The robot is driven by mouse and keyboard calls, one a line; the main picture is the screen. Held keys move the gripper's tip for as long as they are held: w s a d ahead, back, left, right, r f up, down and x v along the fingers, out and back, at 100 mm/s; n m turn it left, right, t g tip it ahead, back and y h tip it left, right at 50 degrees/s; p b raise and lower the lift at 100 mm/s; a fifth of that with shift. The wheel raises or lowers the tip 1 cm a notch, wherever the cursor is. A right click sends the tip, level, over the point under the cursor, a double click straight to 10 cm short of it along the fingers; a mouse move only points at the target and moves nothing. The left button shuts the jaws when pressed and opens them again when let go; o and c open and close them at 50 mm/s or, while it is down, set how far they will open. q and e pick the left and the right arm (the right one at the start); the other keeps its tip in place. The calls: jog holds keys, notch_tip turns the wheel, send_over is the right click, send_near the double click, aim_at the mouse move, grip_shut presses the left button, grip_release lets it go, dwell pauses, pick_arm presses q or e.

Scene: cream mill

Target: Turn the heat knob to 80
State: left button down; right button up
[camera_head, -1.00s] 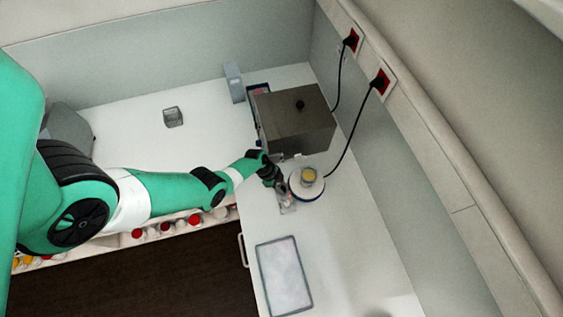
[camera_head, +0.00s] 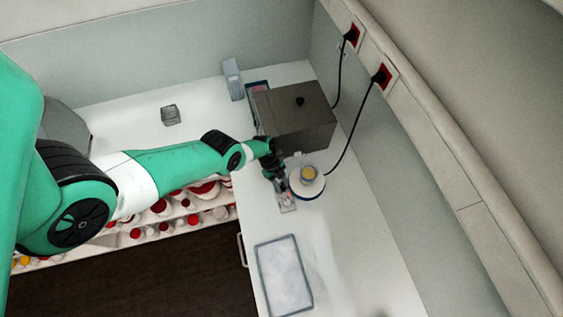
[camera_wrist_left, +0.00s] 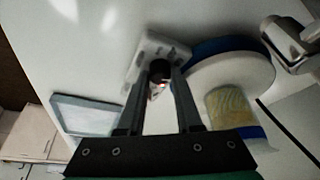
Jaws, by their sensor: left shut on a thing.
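The heating plate (camera_head: 306,190) is a round white device with a blue rim, standing on the counter at the right. Its control panel (camera_head: 289,207) sticks out on the near left side and is partly hidden by my gripper. In the left wrist view the dark heat knob (camera_wrist_left: 159,68) sits on the white panel (camera_wrist_left: 150,48), with a small red glow by it. My left gripper (camera_head: 282,190) reaches down to the panel. In the wrist view its two fingertips (camera_wrist_left: 160,78) are closed on the knob. The knob's setting cannot be read. My right gripper is out of view.
A yellowish beaker (camera_head: 308,173) stands on the plate, close beside my gripper. A large grey metal box (camera_head: 295,120) stands behind. A flat tray (camera_head: 285,277) lies in front. Black cables (camera_head: 349,137) run to the wall sockets. The counter's left part is mostly free.

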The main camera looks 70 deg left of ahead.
pick_arm(q)
jog(key=c, duration=0.6)
grip_release()
